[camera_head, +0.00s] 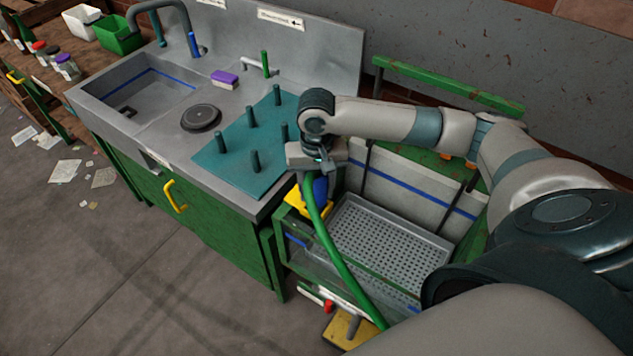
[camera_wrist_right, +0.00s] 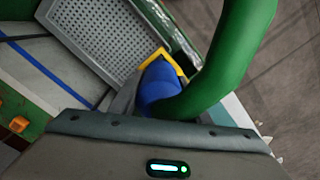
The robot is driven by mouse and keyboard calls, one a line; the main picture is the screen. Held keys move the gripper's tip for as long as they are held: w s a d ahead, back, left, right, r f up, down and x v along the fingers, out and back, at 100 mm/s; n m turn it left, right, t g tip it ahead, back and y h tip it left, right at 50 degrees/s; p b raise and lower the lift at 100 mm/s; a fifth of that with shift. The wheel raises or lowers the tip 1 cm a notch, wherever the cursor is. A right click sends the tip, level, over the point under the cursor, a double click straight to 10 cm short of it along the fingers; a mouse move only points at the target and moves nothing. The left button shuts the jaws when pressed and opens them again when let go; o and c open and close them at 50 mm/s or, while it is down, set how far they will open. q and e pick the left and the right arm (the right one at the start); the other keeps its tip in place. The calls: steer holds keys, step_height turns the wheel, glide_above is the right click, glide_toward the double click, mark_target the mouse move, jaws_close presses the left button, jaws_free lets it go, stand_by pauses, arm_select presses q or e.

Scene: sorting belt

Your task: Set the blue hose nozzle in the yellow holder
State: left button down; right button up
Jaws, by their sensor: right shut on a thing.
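The blue hose nozzle (camera_head: 320,189) is on the end of a green hose (camera_head: 331,250). My right gripper (camera_head: 317,168) is shut on it from above, at the corner between the sink counter and the glass tank. The yellow holder (camera_head: 294,203) shows just below and beside the nozzle. In the right wrist view, the nozzle (camera_wrist_right: 160,84) overlaps the yellow holder (camera_wrist_right: 178,66). Whether the nozzle is inside the holder or only in front of it, I cannot tell. My fingertips are mostly hidden. My left gripper is not in view.
A glass-walled tank with a perforated grey tray (camera_head: 388,236) lies right of the holder. A teal peg board (camera_head: 232,160) with several pegs is on the counter to the left. The green hose runs down across the tank's front. A black round lid (camera_head: 201,117) sits on the counter.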

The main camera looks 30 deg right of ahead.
steer(key=shift+f, duration=0.65)
steer(key=shift+f, duration=0.35)
steer(key=shift+f+p, duration=0.3)
steer(key=shift+f, duration=0.3)
stand_by(1.0)
steer(key=o, duration=1)
steer(key=shift+c, duration=0.2)
steer(key=shift+r, duration=0.7)
step_height(320, 180, up, 16)
steer(key=b, duration=0.3)
